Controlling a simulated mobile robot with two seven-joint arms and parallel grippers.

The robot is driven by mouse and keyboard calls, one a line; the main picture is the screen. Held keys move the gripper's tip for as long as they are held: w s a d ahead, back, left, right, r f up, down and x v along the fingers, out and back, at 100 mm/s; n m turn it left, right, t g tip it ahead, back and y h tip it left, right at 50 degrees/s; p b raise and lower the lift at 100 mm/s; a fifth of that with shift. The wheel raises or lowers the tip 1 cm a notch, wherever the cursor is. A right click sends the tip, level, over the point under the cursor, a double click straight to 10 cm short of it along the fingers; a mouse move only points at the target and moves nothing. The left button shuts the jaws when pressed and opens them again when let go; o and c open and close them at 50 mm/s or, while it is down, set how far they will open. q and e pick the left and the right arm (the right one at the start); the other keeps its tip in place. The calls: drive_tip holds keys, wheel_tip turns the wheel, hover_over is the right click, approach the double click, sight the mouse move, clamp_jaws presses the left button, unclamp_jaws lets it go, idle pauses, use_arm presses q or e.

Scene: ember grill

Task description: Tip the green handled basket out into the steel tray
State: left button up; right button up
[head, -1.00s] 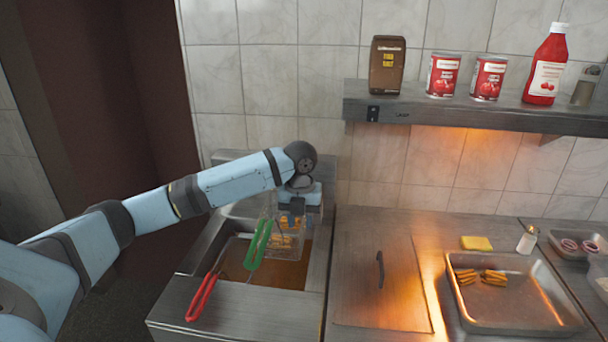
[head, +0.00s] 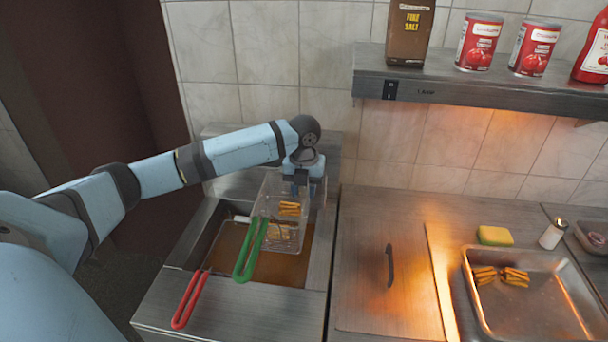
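The green handled basket (head: 266,208) is a wire basket with fries in it, over the fryer's brown oil (head: 290,272). Its green handle (head: 250,250) points toward the front. My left gripper (head: 297,192) is at the basket's far end; its fingers are small and partly hidden, and the basket appears raised with it. The steel tray (head: 540,318) is at the right on the counter, with several fries (head: 500,275) at its back left. My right gripper is out of view.
A red handle (head: 189,299) lies over the fryer's front edge, left of the green one. A lid with a dark handle (head: 390,265) lies between fryer and tray. A sponge (head: 494,236) and shaker (head: 551,235) stand behind the tray. A shelf (head: 450,92) with cans hangs above.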

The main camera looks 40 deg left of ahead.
sight(304, 215)
use_arm(q)
wheel_tip(304, 215, down, 9)
drive_tip(key=shift+a+f+p, duration=0.1)
drive_tip(key=shift+f+p, duration=0.05)
drive_tip(key=shift+p, duration=0.35)
clamp_jaws()
unclamp_jaws()
wheel_tip(304, 215, up, 13)
drive_tip(key=shift+w+f+b, duration=0.1)
drive_tip(key=shift+f+b, duration=0.05)
drive_tip(key=shift+b, duration=0.65)
drive_tip(key=shift+r, duration=0.6)
